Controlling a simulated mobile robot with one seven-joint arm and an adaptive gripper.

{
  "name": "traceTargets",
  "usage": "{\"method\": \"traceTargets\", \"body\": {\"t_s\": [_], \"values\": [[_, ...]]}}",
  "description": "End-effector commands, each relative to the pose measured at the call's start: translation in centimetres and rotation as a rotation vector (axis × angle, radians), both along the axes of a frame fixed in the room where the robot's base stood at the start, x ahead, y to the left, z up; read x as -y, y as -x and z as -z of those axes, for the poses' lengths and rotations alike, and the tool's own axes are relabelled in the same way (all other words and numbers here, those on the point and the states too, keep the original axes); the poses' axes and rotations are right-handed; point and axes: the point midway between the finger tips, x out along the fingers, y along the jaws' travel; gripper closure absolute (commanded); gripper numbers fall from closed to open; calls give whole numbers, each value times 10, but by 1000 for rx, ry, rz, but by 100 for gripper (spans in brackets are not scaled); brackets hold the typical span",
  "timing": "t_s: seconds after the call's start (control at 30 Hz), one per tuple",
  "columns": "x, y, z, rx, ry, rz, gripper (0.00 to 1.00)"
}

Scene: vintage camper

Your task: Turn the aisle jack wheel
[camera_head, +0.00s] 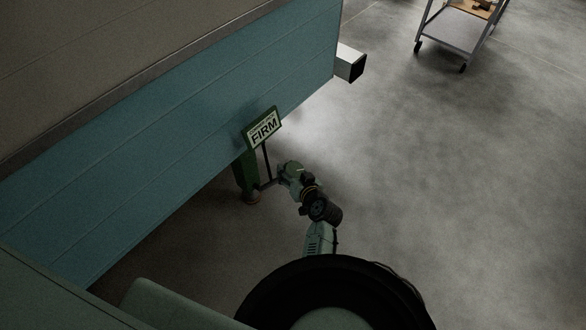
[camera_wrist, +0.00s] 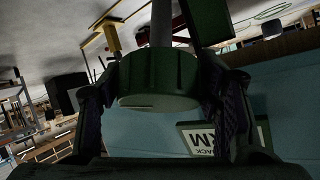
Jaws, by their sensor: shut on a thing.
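The green aisle jack (camera_head: 245,172) stands upright on the floor close against the blue camper side. A green sign with a white face reading "FIRM" (camera_head: 263,130) rises beside it on a thin dark post. My gripper (camera_head: 273,183) reaches in low from the right, beside the jack. In the wrist view, a round green wheel (camera_wrist: 158,78) with a ribbed rim and a grey stem sits between my two dark fingers, and they are shut on it from both sides. In the head view the wheel cannot be made out clearly beside my gripper.
The blue camper side (camera_head: 150,150) runs along the left, with a square bumper end (camera_head: 351,65) sticking out at its far corner. A wheeled cart (camera_head: 462,25) stands at the top right. The grey concrete floor (camera_head: 470,190) on the right is clear.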

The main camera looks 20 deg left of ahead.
Motion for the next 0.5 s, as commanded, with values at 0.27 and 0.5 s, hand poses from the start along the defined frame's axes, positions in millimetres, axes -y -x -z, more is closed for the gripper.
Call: {"method": "traceTargets", "body": {"t_s": [0.27,0.5], "values": [[0,0,-1,-39,-14,71,69],[0,0,0,-45,-17,84,69]]}}
